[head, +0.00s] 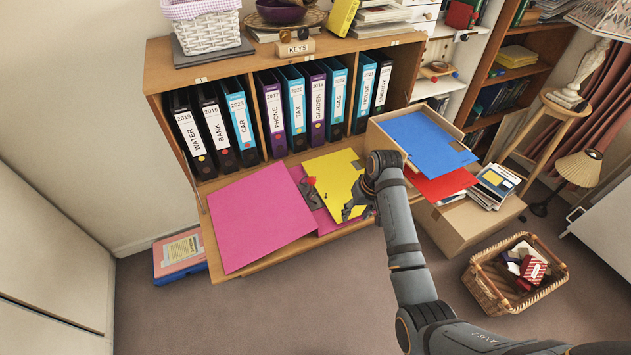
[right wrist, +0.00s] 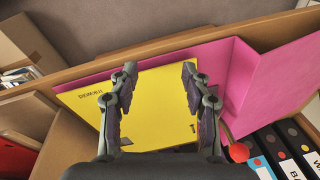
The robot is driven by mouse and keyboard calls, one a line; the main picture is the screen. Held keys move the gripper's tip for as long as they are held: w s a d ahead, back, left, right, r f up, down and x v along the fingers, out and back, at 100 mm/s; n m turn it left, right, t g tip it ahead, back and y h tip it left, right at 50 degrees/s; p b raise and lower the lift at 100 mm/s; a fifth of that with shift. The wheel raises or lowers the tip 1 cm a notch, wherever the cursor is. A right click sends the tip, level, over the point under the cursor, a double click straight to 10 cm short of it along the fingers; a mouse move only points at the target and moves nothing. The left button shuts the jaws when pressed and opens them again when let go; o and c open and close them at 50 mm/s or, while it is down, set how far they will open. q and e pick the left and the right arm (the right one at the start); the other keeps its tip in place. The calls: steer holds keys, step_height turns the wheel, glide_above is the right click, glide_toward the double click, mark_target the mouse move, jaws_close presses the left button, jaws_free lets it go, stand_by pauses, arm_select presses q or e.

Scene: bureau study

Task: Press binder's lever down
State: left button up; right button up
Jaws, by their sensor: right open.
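A pink binder (head: 260,218) lies open on the bureau's fold-down flap, its large cover spread to the left. A yellow sheet (head: 334,180) with small print lies on its right part and also shows in the right wrist view (right wrist: 150,101). The binder's lever shows as a small dark piece with a red knob (head: 310,181). The red knob also shows in the right wrist view (right wrist: 238,152), beside the right finger. My right gripper (head: 352,204) is open and empty over the yellow sheet, right of the lever. The lever's exact angle is too small to tell. My left gripper is out of view.
Several labelled binders (head: 241,122) stand upright in the bureau behind the flap. A box (head: 382,144) with blue and red folders stands right of my right gripper. The flap's front edge (head: 300,247) is close. A wicker basket (head: 482,289) is on the floor.

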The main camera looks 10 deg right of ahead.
mark_target(312, 181)
steer(key=w+a+r+n+g+y, duration=0.1)
steer(key=w+a+r, duration=0.4)
steer(key=r, duration=0.3)
steer(key=w+a+r+n+g, duration=0.1)
steer(key=w+a+r, duration=0.35)
steer(key=r, duration=0.25)
steer(key=p+x, duration=0.1)
steer(key=x, duration=0.9)
steer(key=shift+w+f, duration=0.15)
steer(key=shift+f, duration=0.05)
jaws_close()
